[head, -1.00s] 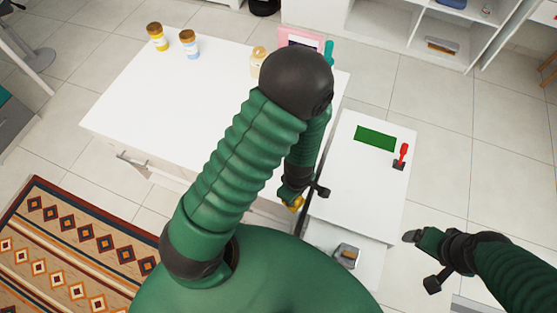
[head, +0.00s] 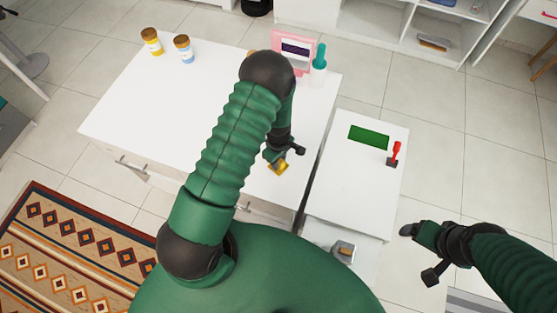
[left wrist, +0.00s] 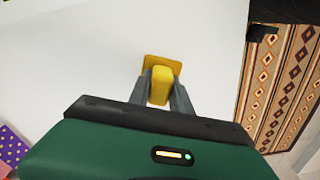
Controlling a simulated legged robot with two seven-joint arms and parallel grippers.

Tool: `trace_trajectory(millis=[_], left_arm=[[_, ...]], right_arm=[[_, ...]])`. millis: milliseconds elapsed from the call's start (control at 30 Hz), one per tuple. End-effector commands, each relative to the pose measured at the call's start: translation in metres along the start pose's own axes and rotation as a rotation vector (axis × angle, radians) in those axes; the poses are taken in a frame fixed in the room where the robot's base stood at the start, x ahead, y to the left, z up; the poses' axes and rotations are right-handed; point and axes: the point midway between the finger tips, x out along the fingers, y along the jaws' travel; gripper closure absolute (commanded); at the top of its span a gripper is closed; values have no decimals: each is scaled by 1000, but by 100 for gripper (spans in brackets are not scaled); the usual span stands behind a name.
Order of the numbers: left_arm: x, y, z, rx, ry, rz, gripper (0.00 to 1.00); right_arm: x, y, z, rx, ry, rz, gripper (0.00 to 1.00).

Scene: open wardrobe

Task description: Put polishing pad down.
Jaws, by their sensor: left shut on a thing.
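A yellow polishing pad (head: 278,168) is in my left gripper (head: 275,159), over the right front part of the white table (head: 170,110). In the left wrist view the pad's yellow block (left wrist: 161,85) sits between the two grey fingers (left wrist: 160,98), which are shut on it. A wider flat yellow part shows behind the block, against the white tabletop. I cannot tell whether the pad touches the tabletop. My right gripper (head: 420,237) is at the lower right, away from the table, over the floor; its finger opening is not clear.
Two jars (head: 152,42) stand at the table's back left. A pink-framed item (head: 293,45) and a teal-topped bottle (head: 319,62) stand at the back right. A lower white cabinet (head: 350,180) with a green panel and red lever stands right of the table. The tabletop's middle is clear.

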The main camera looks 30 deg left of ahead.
Motion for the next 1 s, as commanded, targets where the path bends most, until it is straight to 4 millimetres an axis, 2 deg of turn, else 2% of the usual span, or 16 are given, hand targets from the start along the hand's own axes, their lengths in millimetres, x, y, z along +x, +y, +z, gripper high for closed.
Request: trace_trajectory(millis=[133, 167, 300, 533, 667, 767, 1000], left_arm=[[3, 0, 0, 0, 0, 0, 100], [2, 0, 0, 0, 0, 0, 73], [2, 0, 0, 0, 0, -1, 54], [2, 0, 0, 0, 0, -2, 53], [-7, 0, 0, 0, 0, 0, 53], [-26, 1, 0, 0, 2, 4, 53], [-89, 1, 0, 2, 2, 4, 53]], right_arm=[[3, 0, 1, 0, 0, 0, 17], [2, 0, 1, 0, 0, 0, 17], [2, 0, 0, 0, 0, 0, 17], [1, 0, 0, 0, 0, 0, 17], [2, 0, 0, 0, 0, 0, 17], [4, 0, 1, 0, 0, 0, 17], [10, 0, 2, 0, 0, 0, 17]])
